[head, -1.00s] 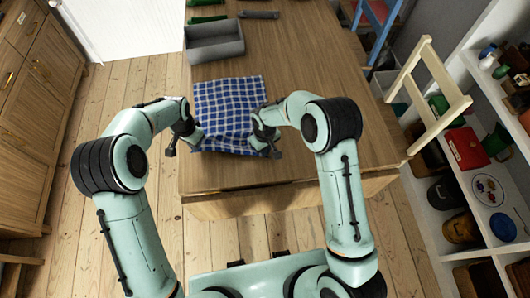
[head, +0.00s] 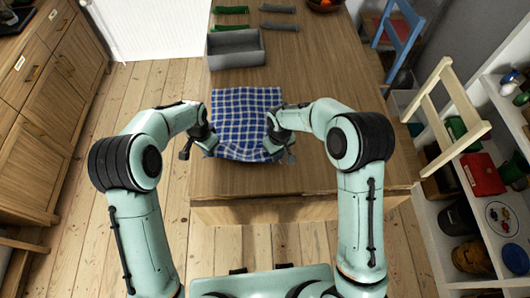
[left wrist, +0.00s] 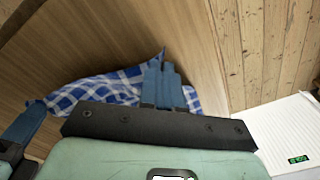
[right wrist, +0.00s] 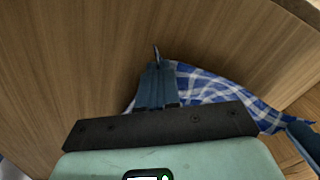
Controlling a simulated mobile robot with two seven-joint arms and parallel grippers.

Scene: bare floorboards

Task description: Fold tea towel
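The blue-and-white checked tea towel (head: 247,112) lies on the wooden table near its front left corner. Its far part is flat; its near edge is bunched and sags between my grippers. My left gripper (head: 208,146) is at the towel's near left corner; in the left wrist view its fingers (left wrist: 162,70) are together with cloth (left wrist: 95,90) gathered against them. My right gripper (head: 274,146) is at the near right corner; in the right wrist view its fingers (right wrist: 156,68) are together with cloth (right wrist: 205,88) at their side. The fingers partly hide the pinched corners.
A grey open box (head: 236,60) stands behind the towel. Green (head: 231,10) and grey folded cloths (head: 279,8) lie farther back. The table (head: 330,110) is clear to the right. A cream wooden chair (head: 450,110) and loaded shelves (head: 480,215) stand to the right.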

